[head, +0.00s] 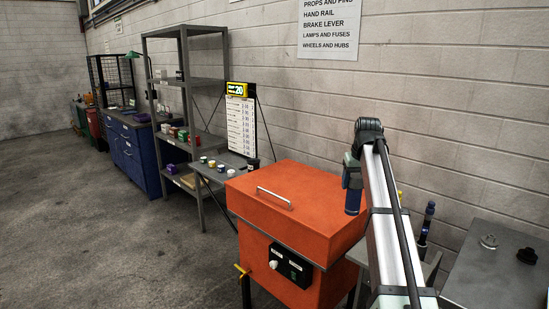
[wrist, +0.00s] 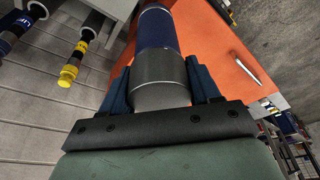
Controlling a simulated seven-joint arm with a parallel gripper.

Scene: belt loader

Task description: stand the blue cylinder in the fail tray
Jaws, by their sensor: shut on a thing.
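The blue cylinder (wrist: 158,30) has a blue body and a grey metal band at the end nearest my gripper. My gripper (wrist: 159,72) is shut on that grey end, with one dark blue finger on each side. In the head view, my gripper (head: 352,172) is in front of the wall at the right end of the orange box, and the blue cylinder (head: 352,202) hangs below it, roughly upright. It looks clear of any surface, though its lower end is near the box's edge in the picture. I cannot make out a fail tray in either view.
An orange box (head: 290,205) with a handle stands left of my arm. A banded dark cylinder (head: 427,222) stands right of my arm; a yellow-and-black one (wrist: 75,62) shows in the wrist view. Shelves (head: 188,90) stand farther left.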

